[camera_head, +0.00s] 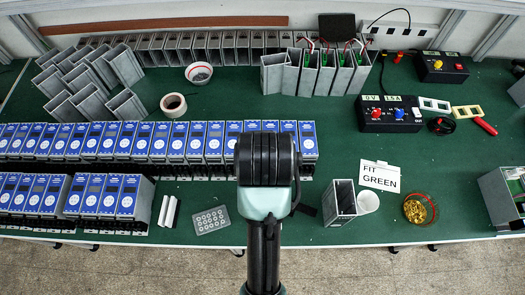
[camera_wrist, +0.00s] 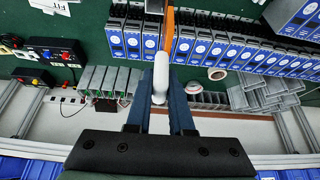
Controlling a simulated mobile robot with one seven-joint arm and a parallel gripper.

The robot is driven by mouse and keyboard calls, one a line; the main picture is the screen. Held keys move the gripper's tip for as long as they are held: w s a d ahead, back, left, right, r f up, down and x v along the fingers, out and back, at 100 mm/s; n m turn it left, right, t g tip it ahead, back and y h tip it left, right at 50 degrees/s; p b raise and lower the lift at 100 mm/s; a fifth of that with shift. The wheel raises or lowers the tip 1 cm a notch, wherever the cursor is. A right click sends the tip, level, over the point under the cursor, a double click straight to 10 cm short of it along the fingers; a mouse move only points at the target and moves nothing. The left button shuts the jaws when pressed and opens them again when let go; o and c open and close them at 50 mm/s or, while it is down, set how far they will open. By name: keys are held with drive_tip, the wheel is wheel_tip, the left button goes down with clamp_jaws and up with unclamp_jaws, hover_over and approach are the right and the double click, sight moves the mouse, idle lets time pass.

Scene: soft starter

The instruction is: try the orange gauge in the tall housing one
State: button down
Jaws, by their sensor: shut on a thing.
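In the wrist view, an orange strip, the orange gauge (camera_wrist: 168,28), points away from my gripper (camera_wrist: 165,95). A rounded white piece (camera_wrist: 160,78) lies between the blue fingers, beside the orange strip; I cannot tell whether it is part of the gauge. My gripper is shut on the gauge. In the head view my arm hides the gripper and gauge. Taller grey housings (camera_head: 308,76) stand at the back; I cannot tell which one the task names.
Rows of blue-fronted starters (camera_head: 105,140) fill the left. A "FIT GREEN" card (camera_head: 380,176), a bowl of brass parts (camera_head: 415,209) and a black supply box (camera_head: 390,114) stand right. A tape roll (camera_head: 173,105) lies mid-left. The green table (camera_head: 450,200) has free room right of centre.

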wheel_tip(320, 180, down, 5)
drive_tip(key=b, duration=0.2)
drive_tip(key=shift+b, duration=0.4)
drive_tip(key=shift+p, duration=1)
idle(1.4)
